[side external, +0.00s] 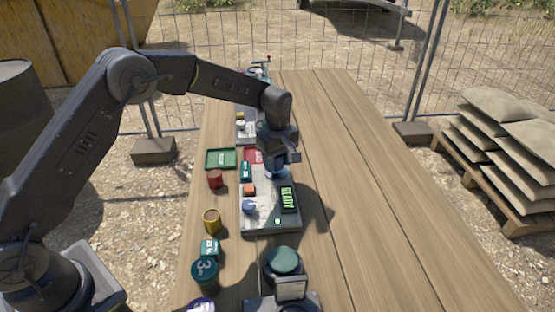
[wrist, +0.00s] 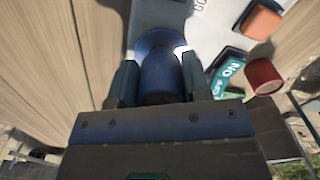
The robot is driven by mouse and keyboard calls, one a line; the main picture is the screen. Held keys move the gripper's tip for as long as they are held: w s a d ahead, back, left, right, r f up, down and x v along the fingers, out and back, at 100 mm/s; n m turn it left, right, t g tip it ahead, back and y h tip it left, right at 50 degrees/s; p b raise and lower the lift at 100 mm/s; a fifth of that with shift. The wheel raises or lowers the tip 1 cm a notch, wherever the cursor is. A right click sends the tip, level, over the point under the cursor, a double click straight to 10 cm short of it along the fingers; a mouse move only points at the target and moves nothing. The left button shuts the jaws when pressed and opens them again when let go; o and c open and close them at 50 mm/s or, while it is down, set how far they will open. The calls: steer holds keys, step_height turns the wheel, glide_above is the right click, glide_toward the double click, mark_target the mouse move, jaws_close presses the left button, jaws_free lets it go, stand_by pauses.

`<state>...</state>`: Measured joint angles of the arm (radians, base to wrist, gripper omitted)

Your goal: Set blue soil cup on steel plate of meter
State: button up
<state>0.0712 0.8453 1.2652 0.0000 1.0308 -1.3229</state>
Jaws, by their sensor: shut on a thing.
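My gripper (wrist: 160,82) is shut on the blue soil cup (wrist: 160,72), with one finger on each side of it. In the side external view my gripper (side external: 275,160) is low over the far end of the meter (side external: 262,220), and the cup is mostly hidden there. The round steel plate (wrist: 150,38) shows around the cup's far side in the wrist view. The cup is over the plate; I cannot tell whether it touches. The meter's display (side external: 287,198) reads READY.
An orange knob (side external: 249,189), a blue knob (side external: 249,207) and an ON/OFF switch (wrist: 229,76) sit on the meter. A red cup (side external: 215,179), yellow cup (side external: 212,221) and green can (side external: 205,272) stand left. A green tray (side external: 221,159) lies behind. The table's right side is clear.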

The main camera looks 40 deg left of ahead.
steer(key=shift+f, duration=0.9)
steer(key=o, duration=1.4)
steer(key=shift+r, duration=3.75)
